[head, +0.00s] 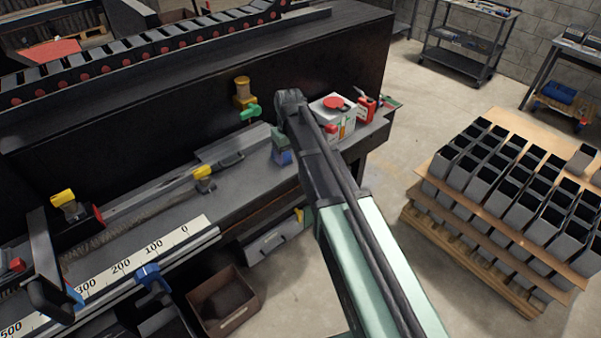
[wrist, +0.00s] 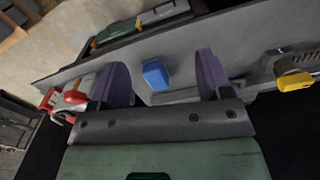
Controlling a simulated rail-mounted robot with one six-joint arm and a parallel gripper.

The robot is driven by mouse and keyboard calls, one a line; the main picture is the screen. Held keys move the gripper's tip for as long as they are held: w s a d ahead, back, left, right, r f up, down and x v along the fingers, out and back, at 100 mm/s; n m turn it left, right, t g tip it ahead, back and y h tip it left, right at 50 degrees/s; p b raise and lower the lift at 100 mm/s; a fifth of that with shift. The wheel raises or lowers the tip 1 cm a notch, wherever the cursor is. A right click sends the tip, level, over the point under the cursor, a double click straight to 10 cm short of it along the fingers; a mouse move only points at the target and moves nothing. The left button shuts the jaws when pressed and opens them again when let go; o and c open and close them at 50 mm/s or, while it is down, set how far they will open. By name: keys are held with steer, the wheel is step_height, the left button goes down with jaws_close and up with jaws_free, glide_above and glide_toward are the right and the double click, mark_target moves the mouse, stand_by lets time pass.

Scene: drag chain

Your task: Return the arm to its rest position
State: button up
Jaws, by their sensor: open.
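My arm reaches from the lower right of the head view to above the right part of the grey workbench (head: 232,183). In the wrist view my gripper (wrist: 160,72) has its two purple fingers wide apart with nothing held between them. A small blue block (wrist: 155,74) shows in the gap between the fingers, beyond them on the bench side. In the head view a blue-green object (head: 281,150) is beside the arm's end, and the fingertips are hidden behind my arm there.
A drag chain (head: 130,52) with red dots lies along the raised back shelf. A white box with a red lid (head: 334,117) stands right of my arm. A pallet of grey bins (head: 500,190) is on the right. A brown crate (head: 224,301) sits below the bench. Open floor lies between bench and pallet.

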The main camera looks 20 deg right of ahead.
steer(key=s+m, duration=0.3)
steer(key=s, duration=1.9)
step_height(320, 180, down, 11)
steer(key=w+b, duration=0.1)
steer(key=b, duration=1)
steer(key=shift+o, duration=0.4)
steer(key=shift+r, duration=0.1)
